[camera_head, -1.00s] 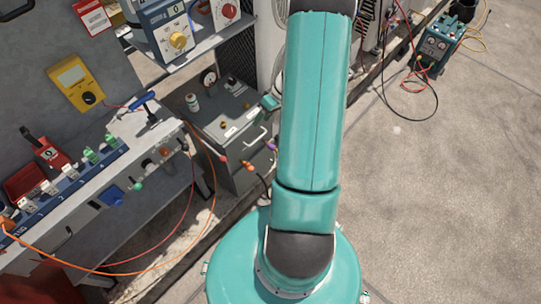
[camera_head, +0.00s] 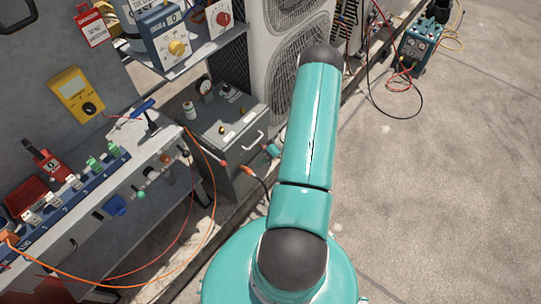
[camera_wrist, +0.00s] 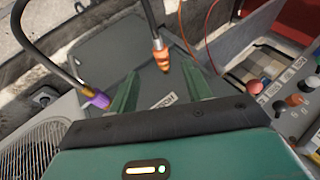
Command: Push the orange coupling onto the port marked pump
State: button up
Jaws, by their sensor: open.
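The orange coupling (camera_wrist: 162,57) hangs at the end of a black hose in the wrist view, just beyond and between my fingertips. It also shows in the head view (camera_head: 247,170), low by the front of the grey cabinet (camera_head: 240,150). My gripper (camera_wrist: 160,72) is open, one finger to each side of the coupling's line and not closed on it. In the head view my arm hides most of the gripper. A purple coupling (camera_wrist: 95,99) on another black hose is left of the fingers in the wrist view. I cannot make out a port marked pump.
A bench (camera_head: 160,150) with a blue-handled valve and colored fittings stands left of the cabinet. Condenser units (camera_head: 290,75) stand behind. Orange and red hoses loop below the bench. A teal machine (camera_head: 418,48) with hoses is at upper right. The right-hand floor is clear.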

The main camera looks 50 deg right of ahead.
aim_at(252, 173)
jog(key=x, duration=0.8)
jog(key=shift+a+f, duration=0.1)
jog(key=shift+f, duration=0.15)
grip_shut()
